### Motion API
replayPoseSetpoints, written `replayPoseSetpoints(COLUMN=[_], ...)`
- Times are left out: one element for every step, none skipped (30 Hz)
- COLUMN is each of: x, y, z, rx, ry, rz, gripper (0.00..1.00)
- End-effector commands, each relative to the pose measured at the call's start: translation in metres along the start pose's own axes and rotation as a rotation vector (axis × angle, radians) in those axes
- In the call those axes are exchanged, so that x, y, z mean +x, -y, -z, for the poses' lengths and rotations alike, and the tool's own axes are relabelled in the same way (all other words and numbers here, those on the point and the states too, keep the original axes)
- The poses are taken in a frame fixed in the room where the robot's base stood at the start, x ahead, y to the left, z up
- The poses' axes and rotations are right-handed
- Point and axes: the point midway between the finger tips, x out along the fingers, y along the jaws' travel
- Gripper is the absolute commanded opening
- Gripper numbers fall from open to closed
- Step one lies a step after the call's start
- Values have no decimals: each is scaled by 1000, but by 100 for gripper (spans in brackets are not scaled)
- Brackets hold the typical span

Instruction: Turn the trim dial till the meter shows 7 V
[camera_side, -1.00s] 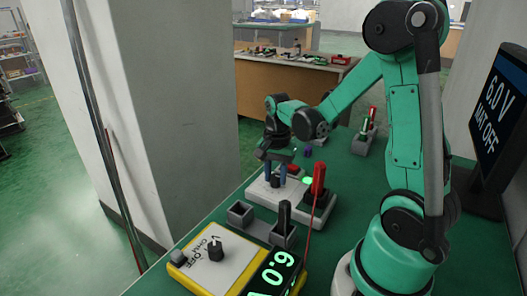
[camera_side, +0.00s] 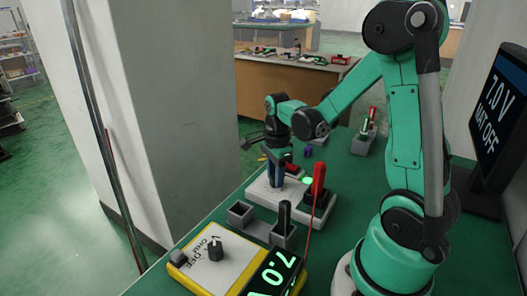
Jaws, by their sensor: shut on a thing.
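The dial is mostly hidden by the fingers.
The screen (camera_side: 497,108) at right reads 7.0 V and MAT OFF. A black probe (camera_side: 284,217) stands in a grey holder, with an empty grey holder (camera_side: 240,213) to its left. A grey pillar rises behind the bench's left edge.

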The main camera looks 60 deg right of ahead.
Motion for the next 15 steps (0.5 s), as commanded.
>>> replayPoseSetpoints(x=[0, 0, 0, 0, 0, 0, 0, 0, 0, 0, 0, 0, 0, 0, 0], y=[0, 0, 0, 0, 0, 0, 0, 0, 0, 0, 0, 0, 0, 0, 0], z=[0, 0, 0, 0, 0, 0, 0, 0, 0, 0, 0, 0, 0, 0, 0], rx=[9, 14, 20, 24, 27, 29, 30, 31, 32, 32, 32, 31, 31, 31, 31], ry=[1, 1, 1, 1, 1, 1, 1, 1, 1, 1, 1, 1, 1, 1, 1], rz=[-2, -2, -2, -2, -2, -2, -2, -2, -2, -2, -2, -2, -2, -2, -2], gripper=[0, 0, 0, 0, 0, 0, 0, 0, 0, 0, 0, 0, 0, 0, 0])
